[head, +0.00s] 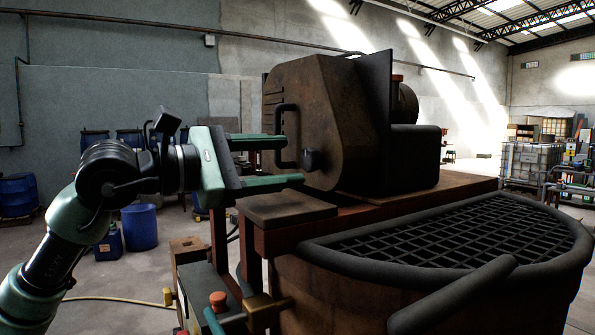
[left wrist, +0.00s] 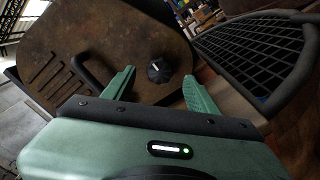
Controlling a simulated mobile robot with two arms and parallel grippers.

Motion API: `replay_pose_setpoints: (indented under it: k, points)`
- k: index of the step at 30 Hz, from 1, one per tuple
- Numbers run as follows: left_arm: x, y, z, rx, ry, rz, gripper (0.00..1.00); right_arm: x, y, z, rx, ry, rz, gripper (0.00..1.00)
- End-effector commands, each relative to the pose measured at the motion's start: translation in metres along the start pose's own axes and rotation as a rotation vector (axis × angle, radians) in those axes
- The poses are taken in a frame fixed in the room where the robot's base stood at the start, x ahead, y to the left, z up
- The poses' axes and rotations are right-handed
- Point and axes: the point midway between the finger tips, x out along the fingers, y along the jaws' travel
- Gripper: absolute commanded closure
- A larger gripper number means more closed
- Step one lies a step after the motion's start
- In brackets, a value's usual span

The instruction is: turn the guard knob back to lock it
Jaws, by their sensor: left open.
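The guard (head: 335,130) is a rusty brown housing on top of the vat frame, with a dark curved handle (head: 284,135) on its face. The guard knob (head: 311,159) is small, round and black, low on that face. In the left wrist view the knob (left wrist: 158,71) carries a pale mark that points up and slightly left. My left gripper (head: 290,160) is open, its green fingers pointing at the guard. In the left wrist view its fingertips (left wrist: 158,80) lie on either side of the knob's position, with nothing between them.
A round vat with a black grid cover (head: 460,240) and thick dark rim stands at the right. A red button (head: 218,301) sits on a box below the guard. Blue drums (head: 139,226) stand on the floor at left.

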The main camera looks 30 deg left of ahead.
Motion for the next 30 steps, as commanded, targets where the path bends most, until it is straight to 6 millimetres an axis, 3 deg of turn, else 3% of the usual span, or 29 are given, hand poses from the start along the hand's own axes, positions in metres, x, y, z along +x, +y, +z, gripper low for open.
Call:
replay_pose_setpoints:
  k: [3,9,30]
  points:
    - [-0.02,-0.003,-0.004,0.002,0.003,0.002,0.42,0.015,0.0,0.001,0.0,0.0,0.0,0.65]
    - [-0.035,-0.002,-0.001,0.001,0.001,-0.001,0.42,0.02,-0.001,0.002,0.0,0.0,0.0,0.65]
    - [-0.035,0.0,0.0,0.001,0.0,-0.001,0.42,0.019,0.0,-0.001,0.0,0.003,0.0,0.65]
